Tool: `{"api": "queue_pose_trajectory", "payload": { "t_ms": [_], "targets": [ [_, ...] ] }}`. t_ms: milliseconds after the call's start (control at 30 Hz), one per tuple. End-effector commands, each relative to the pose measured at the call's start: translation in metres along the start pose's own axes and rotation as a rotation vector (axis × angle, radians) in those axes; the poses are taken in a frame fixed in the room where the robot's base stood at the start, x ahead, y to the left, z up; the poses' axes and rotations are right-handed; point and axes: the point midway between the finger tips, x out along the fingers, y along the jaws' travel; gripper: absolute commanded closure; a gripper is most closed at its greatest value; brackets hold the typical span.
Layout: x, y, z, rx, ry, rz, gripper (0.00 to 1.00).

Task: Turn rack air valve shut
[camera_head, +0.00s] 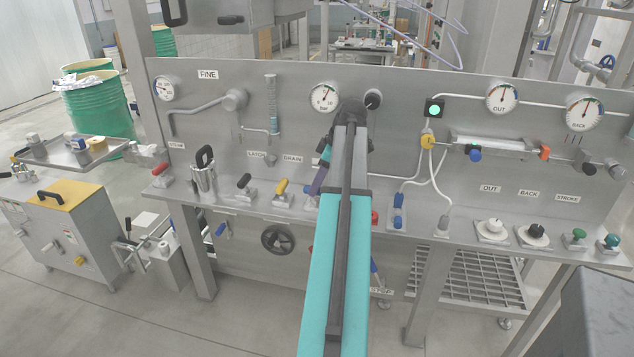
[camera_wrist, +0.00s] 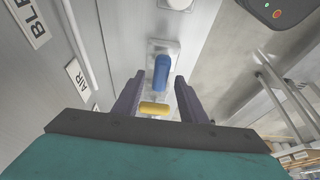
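An AIR label (camera_wrist: 77,76) is on the grey panel in the wrist view. To its right is a blue valve handle (camera_wrist: 162,72) on a pale metal mount; I cannot tell whether it is turned open or shut. My gripper (camera_wrist: 160,77) is open, with its purple fingers on either side of the blue handle's lower end and no clear contact. A yellow handle (camera_wrist: 154,108) lies crosswise between the fingers, closer to the palm. In the camera_head view my gripper (camera_head: 318,180) is low at the panel, and my arm hides most of this area.
A black lever (camera_head: 243,182) and a yellow lever (camera_head: 281,187) stand on the ledge left of my gripper. A blue fitting (camera_head: 398,205) and a red part (camera_head: 374,217) are to the right. A black handwheel (camera_head: 278,240) is below. A BLEED-like label (camera_wrist: 27,22) is partly cut off.

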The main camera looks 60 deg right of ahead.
Motion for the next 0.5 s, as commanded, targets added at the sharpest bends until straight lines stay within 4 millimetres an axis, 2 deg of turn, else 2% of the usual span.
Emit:
{"api": "queue_pose_trajectory", "payload": {
  "t_ms": [133,400,433,500],
  "targets": [
    [0.0064,-0.0005,-0.0002,0.0,0.0,-0.001,0.62],
    [0.0071,-0.0003,-0.0004,-0.001,0.0,-0.001,0.62],
    [0.0071,-0.0003,-0.0004,-0.001,0.0,-0.001,0.63],
    [0.0071,-0.0003,-0.0005,-0.001,0.0,-0.001,0.75]
  ]
}}
